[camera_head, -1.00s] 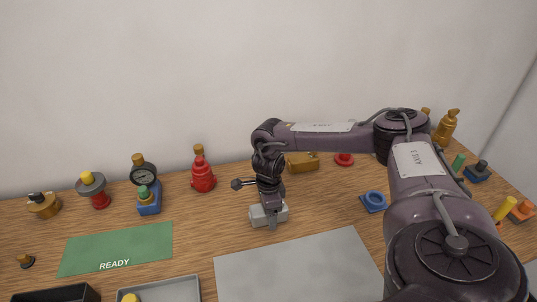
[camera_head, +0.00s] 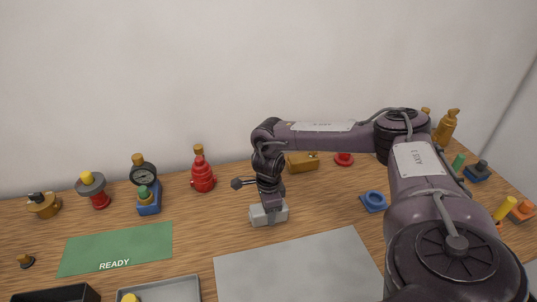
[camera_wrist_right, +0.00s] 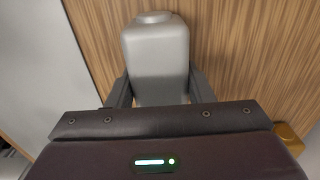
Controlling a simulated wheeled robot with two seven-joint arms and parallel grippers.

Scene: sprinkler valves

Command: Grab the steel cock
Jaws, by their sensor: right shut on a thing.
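The steel cock (camera_head: 259,217) is a light grey block on the wooden table, behind the grey mat. My right gripper (camera_head: 269,209) reaches down over it and is shut on it. In the right wrist view the steel cock (camera_wrist_right: 158,55) is a smooth grey body with a rounded knob at its far end. The fingers of my right gripper (camera_wrist_right: 158,92) lie on its two sides. The gripper hides its near end. My left gripper is not in view.
A brass block (camera_head: 303,162) stands close behind the right gripper. A red valve (camera_head: 203,175) stands to the left, a blue ring piece (camera_head: 373,201) to the right. The grey mat (camera_head: 298,270) and the green READY mat (camera_head: 115,248) look bare.

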